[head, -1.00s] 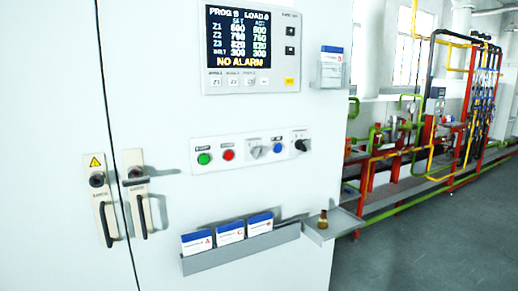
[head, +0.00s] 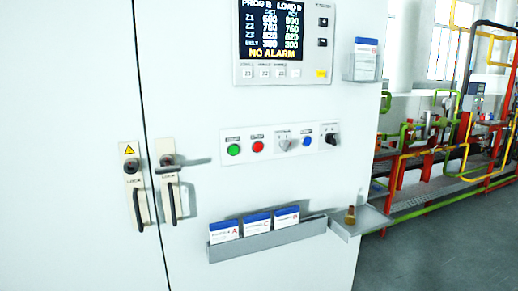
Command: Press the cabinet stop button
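The white cabinet (head: 190,100) fills most of the head view. A pale button strip (head: 222,144) runs across its front below the display. On it sit a green button (head: 234,150), a red button (head: 258,147) just to its right, a grey rotary switch (head: 284,144), a blue button (head: 306,141) and a black rotary knob (head: 331,138). The small labels above them are too blurred to read surely; the red one looks like the stop button. Neither of my grippers shows in the head view.
A display (head: 272,30) reads "NO ALARM". Two door handles (head: 137,195) (head: 170,190) stick out at left. A card tray (head: 268,241) and a small shelf (head: 362,221) with a brass-coloured piece (head: 350,215) project below the buttons. Pipework (head: 440,140) and open floor (head: 440,250) lie at right.

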